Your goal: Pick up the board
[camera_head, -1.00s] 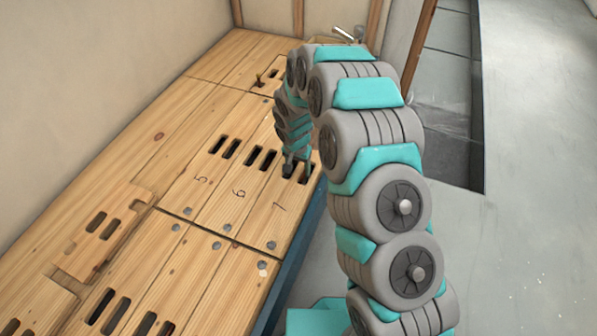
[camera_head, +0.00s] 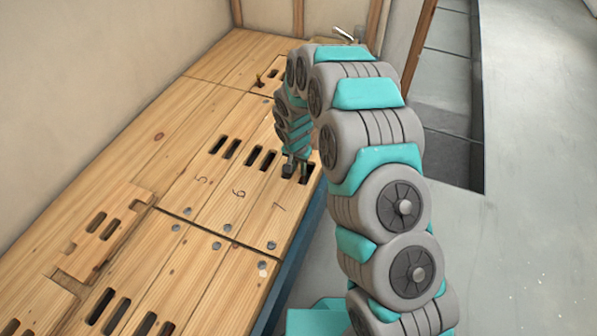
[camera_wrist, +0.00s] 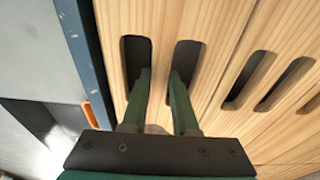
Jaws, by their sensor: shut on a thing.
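The board (camera_head: 262,222) marked 7 lies flat in the floor along the right edge, level with the boards beside it. It has a pair of long slots at its far part. My gripper (camera_head: 297,168) is over these slots, its fingers reaching down into them. In the wrist view, the fingers of my gripper (camera_wrist: 161,76) are shut on the strip of wood between the two slots of the board (camera_wrist: 222,25).
Boards marked 5 (camera_head: 188,195) and 6 (camera_head: 225,210) lie to the left, each with slots. A raised slotted piece (camera_head: 100,232) lies at the left. Several round metal studs line the near board ends. A blue edge (camera_head: 290,262) and grey floor (camera_head: 530,200) are to the right.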

